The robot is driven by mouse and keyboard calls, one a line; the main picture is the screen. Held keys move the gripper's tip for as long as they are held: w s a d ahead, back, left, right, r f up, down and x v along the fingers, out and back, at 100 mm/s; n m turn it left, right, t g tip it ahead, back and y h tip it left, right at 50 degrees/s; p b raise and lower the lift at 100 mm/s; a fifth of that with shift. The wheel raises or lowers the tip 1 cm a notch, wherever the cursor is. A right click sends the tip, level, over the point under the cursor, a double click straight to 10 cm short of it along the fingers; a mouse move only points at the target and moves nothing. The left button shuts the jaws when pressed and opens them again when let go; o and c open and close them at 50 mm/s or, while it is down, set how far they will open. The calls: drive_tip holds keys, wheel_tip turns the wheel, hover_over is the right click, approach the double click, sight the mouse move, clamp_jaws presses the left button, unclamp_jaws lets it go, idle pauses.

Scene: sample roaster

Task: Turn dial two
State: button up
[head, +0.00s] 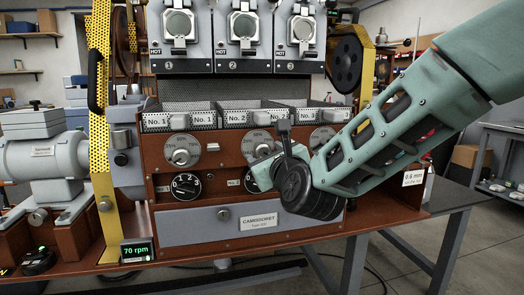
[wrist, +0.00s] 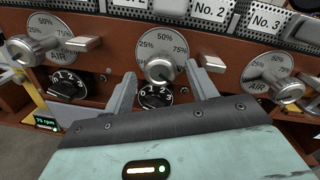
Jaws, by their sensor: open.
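In the wrist view, the middle black numbered dial (wrist: 155,96) sits under the middle percent-marked AIR knob (wrist: 159,69). I take this black dial as dial two. My gripper (wrist: 161,72) is open, with one finger on each side of the dial and knob. I cannot tell whether either finger touches them. The gripper body hides the dial's lower part. In the head view, my gripper (head: 264,168) is in front of the middle column and covers that dial; the percent plate (head: 257,145) shows above it.
The left black dial (head: 186,186) and left AIR knob (head: 182,151) stand beside the middle column. A right AIR knob (wrist: 286,88) is close on the other side. Labelled trays (head: 178,121) are above, a grey drawer (head: 190,221) below. A yellow perforated guard (head: 101,160) stands at left.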

sight(264, 152)
drive_tip(key=shift+x, duration=1.75)
drive_tip(key=c, duration=1)
